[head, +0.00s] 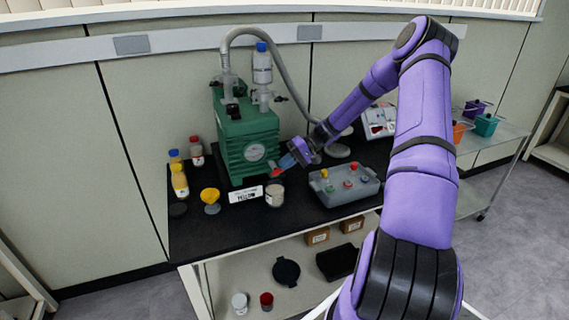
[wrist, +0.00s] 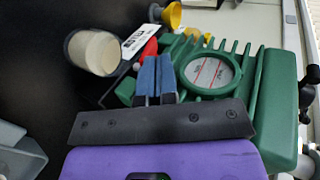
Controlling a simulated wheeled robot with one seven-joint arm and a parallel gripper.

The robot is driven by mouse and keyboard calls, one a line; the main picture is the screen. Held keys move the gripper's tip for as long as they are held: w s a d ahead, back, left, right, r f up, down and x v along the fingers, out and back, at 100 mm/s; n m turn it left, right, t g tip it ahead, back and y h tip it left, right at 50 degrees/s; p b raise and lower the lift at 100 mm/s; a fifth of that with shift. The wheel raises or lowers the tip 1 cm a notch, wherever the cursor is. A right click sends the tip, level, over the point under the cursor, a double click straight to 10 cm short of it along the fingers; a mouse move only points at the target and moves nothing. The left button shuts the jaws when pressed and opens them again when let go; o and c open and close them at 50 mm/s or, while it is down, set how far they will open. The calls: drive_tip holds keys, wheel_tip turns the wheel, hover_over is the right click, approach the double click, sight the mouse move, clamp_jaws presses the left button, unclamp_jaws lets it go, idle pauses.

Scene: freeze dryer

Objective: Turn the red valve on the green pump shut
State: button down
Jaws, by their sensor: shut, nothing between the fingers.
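The green pump (head: 243,136) stands on the black bench top, and its ribbed body with a round gauge fills the right of the wrist view (wrist: 272,105). The red valve (wrist: 148,49) shows just beyond my fingertips, low on the pump's front side; in the head view only a small red bit (head: 276,172) shows beside my fingers. My gripper (head: 282,165) is at the pump's lower right corner, with its blue fingers (wrist: 156,62) together and empty. The fingertips are very close to the valve; I cannot tell whether they touch it. The fingers hide part of the valve.
A jar of pale powder (head: 275,195) and a white label card (head: 245,194) stand in front of the pump. A yellow funnel (head: 210,198) and several bottles are to the left. A grey tray (head: 345,190) with small coloured items lies to the right.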

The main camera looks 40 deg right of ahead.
drive_tip(key=shift+s+d+f, duration=0.1)
drive_tip(key=shift+d+f, duration=0.2)
idle(0.4)
idle(0.5)
